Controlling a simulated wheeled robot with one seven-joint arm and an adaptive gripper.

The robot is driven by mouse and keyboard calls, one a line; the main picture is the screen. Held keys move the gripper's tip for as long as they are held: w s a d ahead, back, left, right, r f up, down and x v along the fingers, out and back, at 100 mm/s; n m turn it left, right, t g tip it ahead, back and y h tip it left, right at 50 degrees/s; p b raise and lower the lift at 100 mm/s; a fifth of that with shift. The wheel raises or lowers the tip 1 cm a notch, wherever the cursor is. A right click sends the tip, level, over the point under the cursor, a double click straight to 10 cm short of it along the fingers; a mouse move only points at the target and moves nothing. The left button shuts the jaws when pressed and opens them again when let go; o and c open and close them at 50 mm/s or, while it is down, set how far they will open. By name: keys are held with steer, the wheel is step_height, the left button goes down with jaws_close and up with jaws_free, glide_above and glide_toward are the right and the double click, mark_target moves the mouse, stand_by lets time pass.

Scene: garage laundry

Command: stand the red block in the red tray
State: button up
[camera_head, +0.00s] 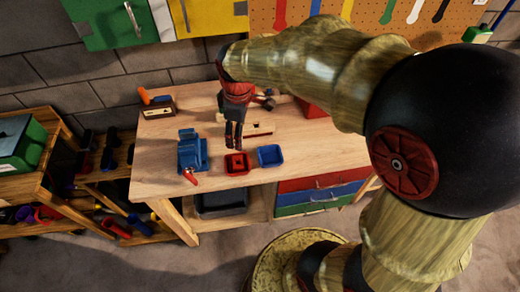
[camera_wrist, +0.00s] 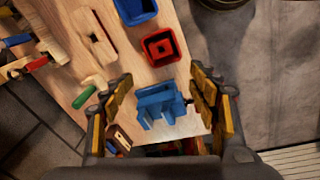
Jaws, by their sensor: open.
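The red tray (camera_head: 230,172) stands on the workbench near its front edge, and it also shows in the wrist view (camera_wrist: 147,44). The red block (camera_wrist: 163,48) is inside it, near the middle, with dark floor visible around it. In the head view the block (camera_head: 238,161) is small. From above I cannot tell surely whether it is upright. My gripper (camera_head: 234,146) is open and empty above the bench, behind the tray in the head view. In the wrist view its fingers (camera_wrist: 163,82) are spread apart and nothing is between them at their tips.
A blue tray (camera_head: 270,156) stands right of the red tray. A blue vise (camera_head: 191,152) with a red handle is on the left. A wooden tool (camera_head: 258,129), a hand plane (camera_head: 158,108) and a red box (camera_head: 312,108) lie farther back.

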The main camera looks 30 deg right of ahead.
steer(key=s+r+m+t, duration=0.2)
steer(key=s+r+m, duration=0.3)
steer(key=s, duration=0.3)
steer(key=s+r+m+t, duration=0.2)
steer(key=s+r+m, duration=0.3)
steer(key=s, duration=0.4)
steer(key=shift+s+a+r, duration=0.15)
steer(key=shift+r, duration=0.1)
steer(key=shift+f, duration=0.1)
step_height(320, 180, down, 5)
steer(key=b, duration=0.5)
steer(key=shift+f, duration=0.15)
